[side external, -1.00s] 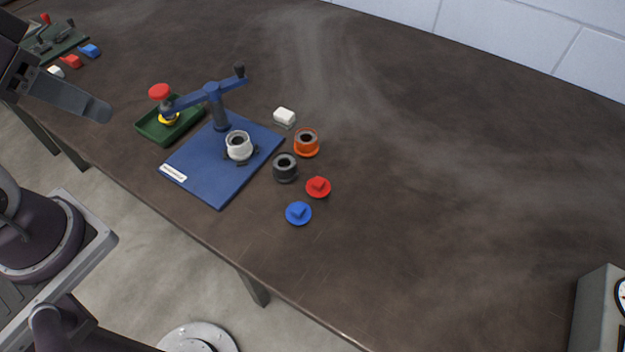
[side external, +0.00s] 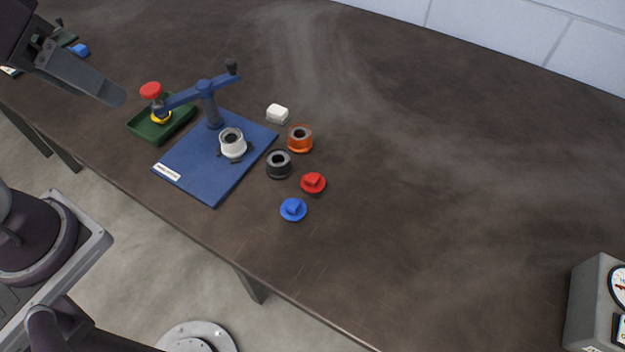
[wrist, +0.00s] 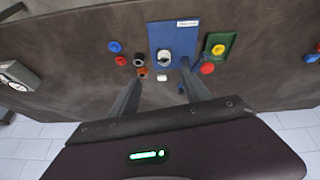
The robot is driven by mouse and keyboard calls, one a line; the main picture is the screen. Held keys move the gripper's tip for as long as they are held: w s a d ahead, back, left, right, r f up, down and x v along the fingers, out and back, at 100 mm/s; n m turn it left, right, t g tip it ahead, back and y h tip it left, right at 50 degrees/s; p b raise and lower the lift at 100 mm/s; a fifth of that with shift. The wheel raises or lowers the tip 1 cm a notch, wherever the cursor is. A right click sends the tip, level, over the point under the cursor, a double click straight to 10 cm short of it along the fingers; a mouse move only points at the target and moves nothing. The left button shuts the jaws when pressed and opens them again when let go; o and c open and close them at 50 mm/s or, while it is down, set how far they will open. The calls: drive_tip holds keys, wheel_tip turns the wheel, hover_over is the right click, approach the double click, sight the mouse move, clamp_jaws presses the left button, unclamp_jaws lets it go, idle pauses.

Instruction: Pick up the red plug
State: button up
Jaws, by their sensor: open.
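The red plug (side external: 313,183) is a round disc with a raised block on top. It lies on the brown table to the right of the black ring (side external: 279,164) and just above the blue plug (side external: 293,209) in the side view. The red plug also shows left of the fingers in the wrist view (wrist: 121,61). My gripper (wrist: 160,72) is open and empty, high over the table. In the side view one finger shows at the upper left, well away from the red plug.
A blue base (side external: 190,178) carries a crank post (side external: 210,108) and a white ring (side external: 232,144). An orange ring (side external: 300,139) and white block (side external: 277,113) are near the plugs.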

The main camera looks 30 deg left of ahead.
drive_tip(key=w+d+f+n+g, duration=0.2)
drive_tip(key=w+d+n, duration=0.3)
drive_tip(key=w, duration=0.4)
drive_tip(key=n+g, duration=0.3)
drive_tip(key=n, duration=0.8)
hover_over(313, 177)
wheel_tip(313, 177, down, 20)
drive_tip(key=shift+s+f, duration=0.1)
drive_tip(key=shift+s, duration=0.05)
wheel_tip(313, 177, down, 7)
drive_tip(key=shift+f, duration=0.1)
drive_tip(key=c, duration=1.1)
